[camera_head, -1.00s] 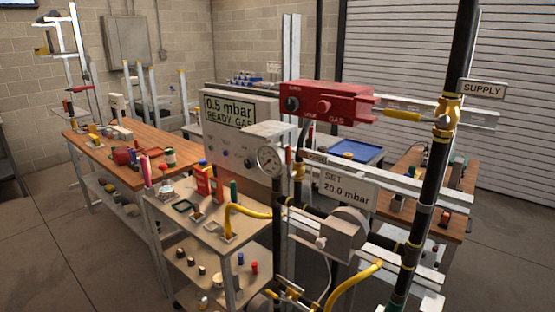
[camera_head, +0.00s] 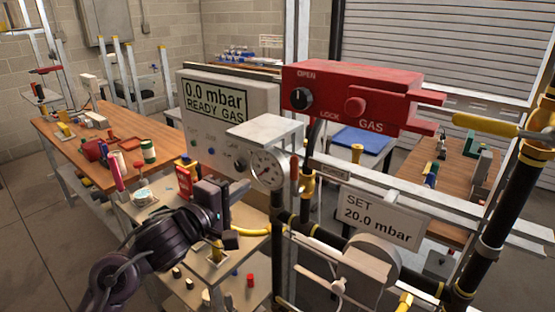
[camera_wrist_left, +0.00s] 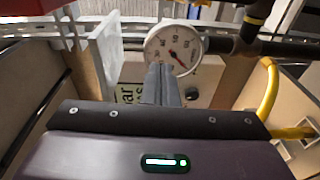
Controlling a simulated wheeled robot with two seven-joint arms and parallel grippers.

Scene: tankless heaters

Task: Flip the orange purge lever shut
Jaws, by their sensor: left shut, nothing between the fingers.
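The orange lever (camera_head: 294,168) stands upright beside a brass valve (camera_head: 308,184), just right of the round gauge (camera_head: 268,168) in the head view. I cannot make out the lever in the wrist view; the gauge (camera_wrist_left: 172,49) shows there beyond my fingers. My left gripper (camera_head: 231,239) is low and left of the lever, apart from it, in front of the small cart. In the wrist view its fingers (camera_wrist_left: 162,85) are shut with nothing between them. My right gripper is out of view.
A red gas box (camera_head: 350,95) juts out above the lever. The display panel (camera_head: 228,108) reads 0.0 mbar. A SET 20.0 mbar sign (camera_head: 382,216), black pipes and a yellow hose (camera_head: 252,231) crowd the area. A wooden bench (camera_head: 75,135) stands at left.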

